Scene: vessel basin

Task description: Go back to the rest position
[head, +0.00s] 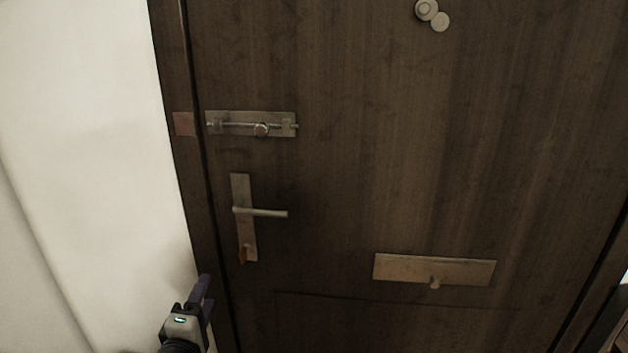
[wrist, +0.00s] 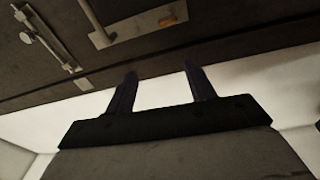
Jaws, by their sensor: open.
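My gripper (head: 206,290) is at the bottom left of the head view, in front of the door frame and below the door handle. In the wrist view my gripper (wrist: 158,88) shows two dark fingers standing apart with nothing between them. It is open and touches nothing that I can see.
A dark wooden door (head: 350,180) fills most of the head view. It bears a slide bolt (head: 252,124), a lever handle (head: 262,212) on a plate, an orange-brown piece (head: 243,255) below it, and a mail slot plate (head: 435,270). A white wall (head: 85,150) is at left.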

